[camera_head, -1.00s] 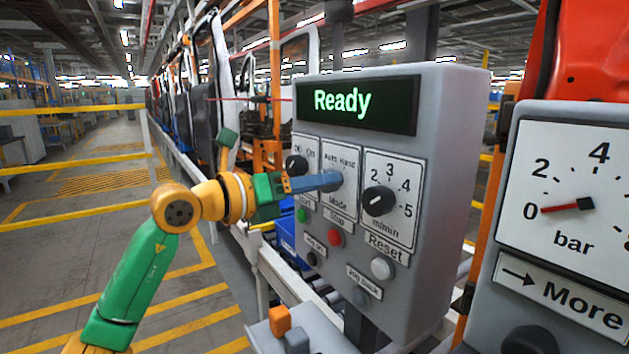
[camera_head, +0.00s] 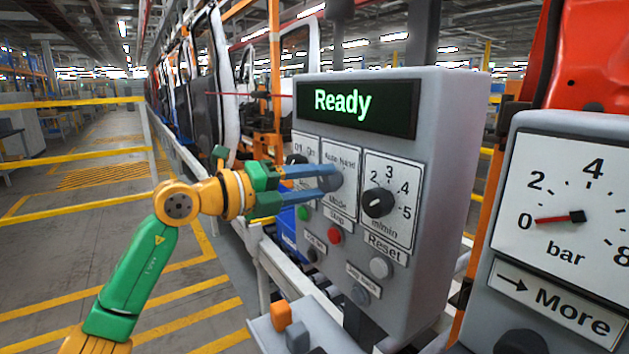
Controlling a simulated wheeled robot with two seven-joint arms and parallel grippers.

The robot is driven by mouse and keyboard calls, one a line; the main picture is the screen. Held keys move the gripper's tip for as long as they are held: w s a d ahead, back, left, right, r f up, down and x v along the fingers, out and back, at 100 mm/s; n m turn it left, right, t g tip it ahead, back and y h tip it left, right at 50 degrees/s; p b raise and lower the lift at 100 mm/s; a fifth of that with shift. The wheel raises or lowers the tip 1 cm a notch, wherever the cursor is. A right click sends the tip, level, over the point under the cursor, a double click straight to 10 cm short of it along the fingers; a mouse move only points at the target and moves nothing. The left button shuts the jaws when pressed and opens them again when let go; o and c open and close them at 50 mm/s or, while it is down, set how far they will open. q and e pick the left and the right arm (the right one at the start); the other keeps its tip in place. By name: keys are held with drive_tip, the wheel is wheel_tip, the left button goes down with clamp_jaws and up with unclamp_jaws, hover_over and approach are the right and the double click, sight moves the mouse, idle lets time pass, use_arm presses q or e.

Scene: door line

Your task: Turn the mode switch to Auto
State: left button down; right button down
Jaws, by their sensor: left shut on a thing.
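A grey control box carries a panel with a lit display (camera_head: 358,104) that reads "Ready". The mode switch (camera_head: 334,181) is a grey knob on the middle plate, under the words "Auto" and "Hand" and above "Mode". My left gripper (camera_head: 326,182) comes in from the left. Its two blue fingers lie one above the other, shut on the mode switch from its sides. The fingers cover part of the knob and plate, and I cannot tell which word the knob points at. My right gripper is not in view.
A black m/min knob (camera_head: 378,203) is close on the right and another black knob (camera_head: 297,160) on the left. Below are a green button (camera_head: 303,213), a red Stop button (camera_head: 334,235) and a white Reset button (camera_head: 381,267). A bar gauge (camera_head: 563,195) stands at right.

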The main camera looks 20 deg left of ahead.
use_arm(q)
drive_tip(key=shift+r, duration=0.1)
idle(0.4)
drive_tip(key=shift+c, duration=1.6)
unclamp_jaws()
drive_tip(key=shift+w, duration=0.1)
drive_tip(key=shift+s+a+f+b, duration=0.15)
drive_tip(key=shift+s+f+b, duration=0.05)
drive_tip(key=shift+s+b, duration=0.1)
drive_tip(key=b+v, duration=0.3)
drive_tip(key=v, duration=0.3)
drive_tip(key=shift+s+a, duration=0.15)
drive_tip(key=shift+a, duration=0.05)
drive_tip(key=shift+r, duration=0.15)
